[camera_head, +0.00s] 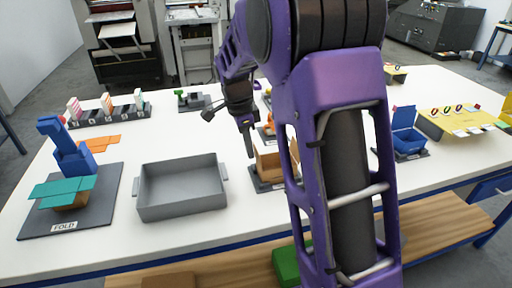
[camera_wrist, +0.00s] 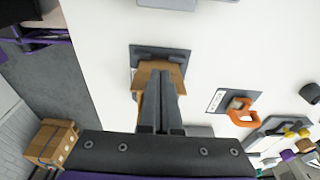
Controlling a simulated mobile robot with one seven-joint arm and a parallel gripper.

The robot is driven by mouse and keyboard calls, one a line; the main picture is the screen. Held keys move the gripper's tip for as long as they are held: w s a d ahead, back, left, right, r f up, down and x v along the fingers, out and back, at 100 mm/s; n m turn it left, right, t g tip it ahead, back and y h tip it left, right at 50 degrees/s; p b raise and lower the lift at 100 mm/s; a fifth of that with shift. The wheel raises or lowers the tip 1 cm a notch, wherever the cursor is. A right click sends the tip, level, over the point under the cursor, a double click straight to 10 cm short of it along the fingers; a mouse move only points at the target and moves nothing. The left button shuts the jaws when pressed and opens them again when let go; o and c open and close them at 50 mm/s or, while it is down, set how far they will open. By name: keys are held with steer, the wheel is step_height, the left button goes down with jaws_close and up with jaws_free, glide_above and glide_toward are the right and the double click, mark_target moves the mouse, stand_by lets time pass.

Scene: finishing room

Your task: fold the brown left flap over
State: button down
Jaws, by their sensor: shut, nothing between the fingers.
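A brown box (camera_head: 270,163) stands on a dark base in the middle of the table, partly hidden behind my arm. In the wrist view its brown top (camera_wrist: 158,68) shows beyond my fingertips, over the dark base (camera_wrist: 178,53). A brown strip (camera_wrist: 137,82) shows to the left of my fingers; I cannot tell which flap it is. My gripper (camera_head: 249,150) is shut and empty, pointing down at the box's left side. In the wrist view its fingers (camera_wrist: 160,82) overlap the box and hide part of it; I cannot tell whether they touch it.
A grey tray (camera_head: 180,187) stands left of the box. Further left, a mat marked FOLD (camera_head: 100,215) holds teal flaps (camera_head: 65,188) and a blue piece (camera_head: 70,150). A blue open box (camera_head: 407,142) stands at the right. An orange handle (camera_wrist: 240,110) lies near the brown box.

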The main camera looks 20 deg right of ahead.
steer(key=shift+d, duration=0.85)
steer(key=shift+d+f, duration=0.1)
steer(key=shift+d, duration=0.4)
stand_by(0.3)
